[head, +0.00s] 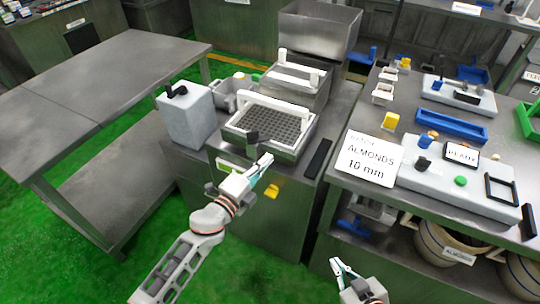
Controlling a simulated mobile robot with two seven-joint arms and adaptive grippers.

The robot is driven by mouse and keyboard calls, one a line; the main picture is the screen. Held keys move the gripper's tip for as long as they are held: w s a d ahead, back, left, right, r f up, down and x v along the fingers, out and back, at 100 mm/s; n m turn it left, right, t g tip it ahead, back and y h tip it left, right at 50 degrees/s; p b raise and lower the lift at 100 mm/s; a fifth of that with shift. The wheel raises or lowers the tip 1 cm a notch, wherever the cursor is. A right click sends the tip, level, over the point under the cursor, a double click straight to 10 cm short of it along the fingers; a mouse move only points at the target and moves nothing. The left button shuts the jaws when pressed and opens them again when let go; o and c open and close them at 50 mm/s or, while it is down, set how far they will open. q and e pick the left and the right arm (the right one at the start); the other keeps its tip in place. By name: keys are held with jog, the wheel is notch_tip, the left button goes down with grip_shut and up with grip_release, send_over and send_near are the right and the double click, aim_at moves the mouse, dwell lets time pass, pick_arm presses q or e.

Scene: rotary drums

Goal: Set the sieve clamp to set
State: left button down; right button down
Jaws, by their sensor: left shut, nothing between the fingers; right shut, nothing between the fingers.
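The sieve (273,124), a dark mesh in a pale square frame with a white bar across its back, sits on the steel machine at centre. My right gripper (341,267) is shut and empty, low in front of the right bench.
A grey box with a black handle (188,115) stands left of the sieve. A steel hopper (318,38) rises behind. The right bench holds an ALMONDS 10 mm sign (369,158) and a grey panel (455,188). A bare steel table (110,75) is at left.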

pick_arm(q)
jog(key=v, duration=0.7)
jog(key=shift+s, duration=0.3)
pick_arm(e)
jog(key=shift+w+a+r, duration=0.2)
jog(key=shift+w+a, duration=0.05)
jog(key=shift+w, duration=0.2)
pick_arm(q)
jog(key=shift+a, duration=0.1)
